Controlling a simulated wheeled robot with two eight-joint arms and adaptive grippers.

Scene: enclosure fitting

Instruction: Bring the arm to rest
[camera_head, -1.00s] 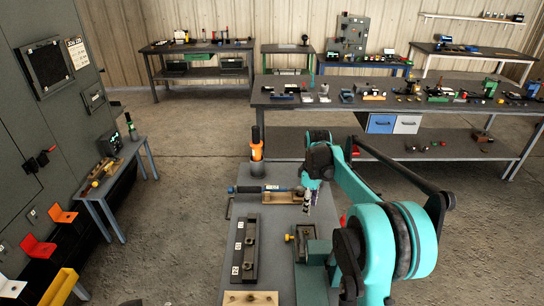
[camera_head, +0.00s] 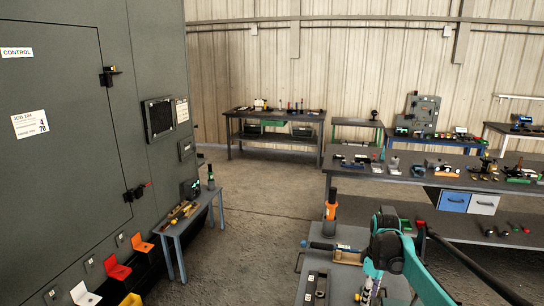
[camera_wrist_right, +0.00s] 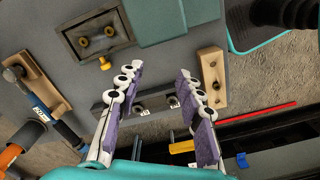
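My right arm (camera_head: 388,250), teal and black, comes in at the bottom right of the head view, over the narrow grey bench (camera_head: 345,233). Its gripper hangs at the bottom edge of that view, partly cut off. In the right wrist view the right gripper (camera_wrist_right: 160,82) has its two purple-padded fingers spread, with nothing held between them. Beyond the fingers lies a dark bar with round fittings (camera_wrist_right: 145,103); contact with it is not visible. My left gripper is out of view.
A wooden block (camera_wrist_right: 212,78) is beside the gripper. A tall grey cabinet (camera_head: 75,200) fills the left. Open floor (camera_head: 262,180) lies between.

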